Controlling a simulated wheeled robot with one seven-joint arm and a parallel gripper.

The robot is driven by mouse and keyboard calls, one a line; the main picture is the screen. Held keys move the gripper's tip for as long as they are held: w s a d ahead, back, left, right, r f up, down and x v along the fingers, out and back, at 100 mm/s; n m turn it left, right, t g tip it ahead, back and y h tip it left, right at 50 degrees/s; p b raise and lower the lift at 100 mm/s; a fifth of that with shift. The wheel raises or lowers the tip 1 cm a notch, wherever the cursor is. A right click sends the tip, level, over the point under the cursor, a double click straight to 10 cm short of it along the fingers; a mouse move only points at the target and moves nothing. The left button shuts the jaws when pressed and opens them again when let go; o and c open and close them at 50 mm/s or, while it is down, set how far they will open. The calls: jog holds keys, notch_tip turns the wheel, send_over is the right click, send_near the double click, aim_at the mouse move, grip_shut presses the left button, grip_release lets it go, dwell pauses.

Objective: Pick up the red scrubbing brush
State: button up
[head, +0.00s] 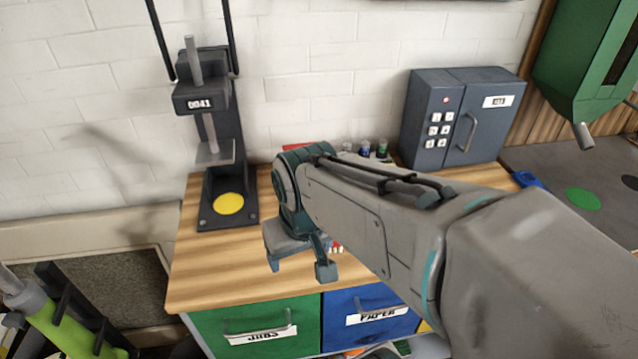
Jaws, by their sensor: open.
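My gripper (299,267) is open and empty, pointing down over the front part of the wooden workbench (225,265). Its two fingers are spread apart. A sliver of something red (296,146) shows at the back of the bench against the wall, just above my arm's wrist. It may be the red scrubbing brush, but my arm hides most of it and I cannot tell. My arm also covers much of the middle and right of the bench.
A dark press with a yellow disc (229,204) stands on the bench's left. A grey keypad safe (462,117) stands at the back right, with small bottles (373,149) beside it. Small colourful items (335,247) lie by my gripper. Green (255,325) and blue (370,312) drawers are below.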

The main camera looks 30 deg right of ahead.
jog(key=w+d+r+m+g+p, duration=0.2)
jog(key=w+d+r+m+g, duration=0.1)
jog(key=w+d, duration=0.9)
jog(key=f, duration=0.8)
jog(key=shift+s+a+f, duration=0.15)
jog(key=shift+a+f, duration=0.05)
jog(key=shift+a, duration=0.05)
jog(key=shift+d+f+p, duration=0.1)
jog(key=shift+f+p, duration=0.25)
jog(key=shift+f, duration=2.4)
jog(key=c, duration=1.1)
